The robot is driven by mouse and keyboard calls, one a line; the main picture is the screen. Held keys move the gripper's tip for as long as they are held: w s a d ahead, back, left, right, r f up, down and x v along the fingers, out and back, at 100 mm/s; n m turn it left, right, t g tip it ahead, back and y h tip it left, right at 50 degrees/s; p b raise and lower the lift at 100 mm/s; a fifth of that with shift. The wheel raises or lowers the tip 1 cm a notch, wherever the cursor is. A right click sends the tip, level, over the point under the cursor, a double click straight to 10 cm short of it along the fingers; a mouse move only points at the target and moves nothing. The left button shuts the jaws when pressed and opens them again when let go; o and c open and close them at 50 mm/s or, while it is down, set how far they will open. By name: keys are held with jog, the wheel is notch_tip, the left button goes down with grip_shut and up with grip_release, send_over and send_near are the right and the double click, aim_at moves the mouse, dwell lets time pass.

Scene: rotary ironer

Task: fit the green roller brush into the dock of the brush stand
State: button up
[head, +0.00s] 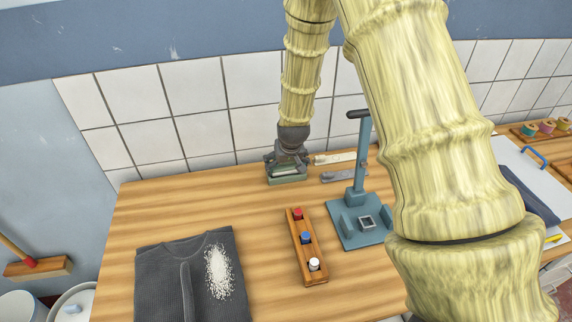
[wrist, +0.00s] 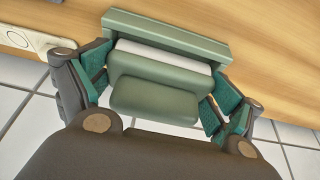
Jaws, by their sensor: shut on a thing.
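The green roller brush (wrist: 155,98) is a blocky green piece with a white strip across it. My gripper (head: 287,168) is shut on it, with teal finger pads against its left and right sides in the wrist view. In the head view the brush (head: 287,179) is at the back of the wooden table, near the tiled wall. I cannot tell whether it touches the tabletop. The blue-grey brush stand (head: 350,236) stands to its right and nearer to me, with an upright post and an open square dock (head: 366,222) on its base. The dock looks empty.
A wooden rack (head: 309,267) with red, blue and white knobs lies left of the stand. A dark shirt (head: 180,275) with white grains lies front left. A pale strip (head: 335,158) and a grey tool (head: 340,176) lie right of my gripper. My arm hides part of the right side.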

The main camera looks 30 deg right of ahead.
jog(key=shift+f, duration=0.1)
jog(key=o, duration=1)
jog(key=shift+o, duration=0.2)
jog(key=b+v, duration=0.3)
jog(key=v, duration=0.9)
